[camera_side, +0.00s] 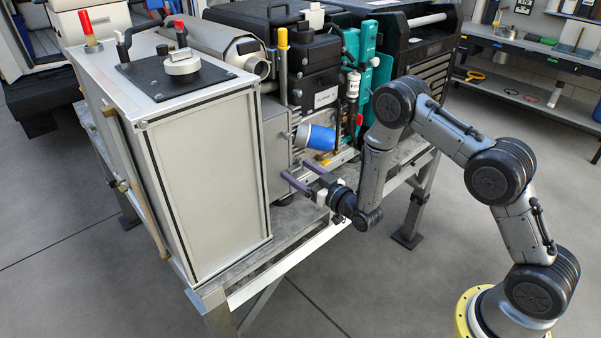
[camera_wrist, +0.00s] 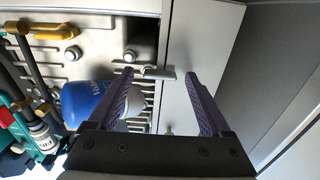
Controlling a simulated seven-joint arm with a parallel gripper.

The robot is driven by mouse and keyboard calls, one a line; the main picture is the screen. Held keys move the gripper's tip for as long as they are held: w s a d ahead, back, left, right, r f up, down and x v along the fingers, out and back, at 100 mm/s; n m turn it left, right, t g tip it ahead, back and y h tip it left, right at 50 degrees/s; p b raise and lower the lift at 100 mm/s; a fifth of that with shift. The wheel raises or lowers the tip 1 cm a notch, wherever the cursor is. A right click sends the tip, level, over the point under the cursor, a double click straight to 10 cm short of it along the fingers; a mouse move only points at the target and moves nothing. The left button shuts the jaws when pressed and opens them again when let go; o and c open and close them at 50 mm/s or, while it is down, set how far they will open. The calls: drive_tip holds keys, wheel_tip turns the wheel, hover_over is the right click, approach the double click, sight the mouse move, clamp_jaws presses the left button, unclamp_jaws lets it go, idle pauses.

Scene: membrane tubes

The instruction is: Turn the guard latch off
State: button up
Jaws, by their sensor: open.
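A small grey lever that looks like the guard latch (camera_wrist: 163,73) shows in the wrist view. It lies sideways across the seam between the slotted metal panel and a smooth panel. My gripper (camera_side: 296,171) is open and empty, with two purple fingers pointing at the machine front. In the wrist view the lever appears in the gap between the fingertips (camera_wrist: 159,76). I cannot tell how far the fingertips are from it, and no touch is visible. In the side view I cannot make out the lever.
A blue cylinder (camera_side: 318,137) sticks out of the machine just above my fingers; it also shows left of them in the wrist view (camera_wrist: 88,102). A tall grey cabinet (camera_side: 210,170) stands left of the gripper. A teal unit (camera_side: 371,75) with hoses is at right.

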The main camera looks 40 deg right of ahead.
clamp_jaws()
idle(0.4)
drive_tip(key=shift+n, duration=0.3)
drive_tip(key=n, duration=0.3)
drive_tip(key=shift+n, duration=0.3)
drive_tip(key=n, duration=0.4)
drive_tip(key=shift+n, duration=0.3)
drive_tip(key=n, duration=0.4)
drive_tip(key=shift+n, duration=2.5)
